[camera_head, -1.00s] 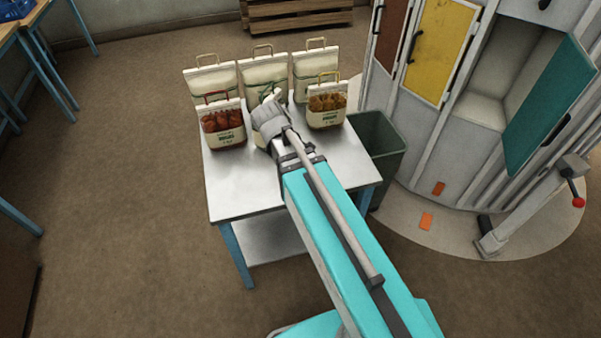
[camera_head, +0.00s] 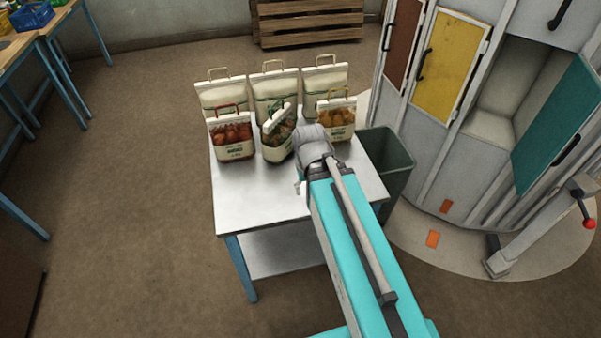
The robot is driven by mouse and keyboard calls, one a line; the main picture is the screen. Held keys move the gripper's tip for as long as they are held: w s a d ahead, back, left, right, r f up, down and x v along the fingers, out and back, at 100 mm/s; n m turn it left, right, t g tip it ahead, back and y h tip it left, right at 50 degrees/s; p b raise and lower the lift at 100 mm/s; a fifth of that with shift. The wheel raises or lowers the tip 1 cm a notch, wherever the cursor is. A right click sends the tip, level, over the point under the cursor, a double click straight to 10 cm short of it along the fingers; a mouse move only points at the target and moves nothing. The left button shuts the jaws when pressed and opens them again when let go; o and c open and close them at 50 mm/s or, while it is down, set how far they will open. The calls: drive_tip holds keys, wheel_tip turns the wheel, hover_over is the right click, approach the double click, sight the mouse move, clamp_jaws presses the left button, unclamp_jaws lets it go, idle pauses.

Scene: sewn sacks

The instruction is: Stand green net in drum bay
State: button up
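The sack with the green handle and green net front (camera_head: 278,143) stands in the middle of the front row on the metal table (camera_head: 245,195). It is turned at an angle to its neighbours and looks slightly tilted. My gripper (camera_head: 300,150) is just to its right; my wrist hides the fingers, so I cannot tell whether they touch it. The drum (camera_head: 430,150) at right has an open, empty-looking bay (camera_head: 505,90) with its teal door (camera_head: 555,120) swung out to the right.
A red-handled sack (camera_head: 232,137) and a yellow-handled sack (camera_head: 338,118) flank the green one, with several plain-handled sacks (camera_head: 275,85) behind. A dark bin (camera_head: 392,160) stands between table and drum. A red-knobbed lever (camera_head: 588,222) is at right.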

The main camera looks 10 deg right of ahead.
drive_tip(key=shift+r+p, duration=0.75)
drive_tip(key=shift+r, duration=0.2)
drive_tip(key=shift+c, duration=0.4)
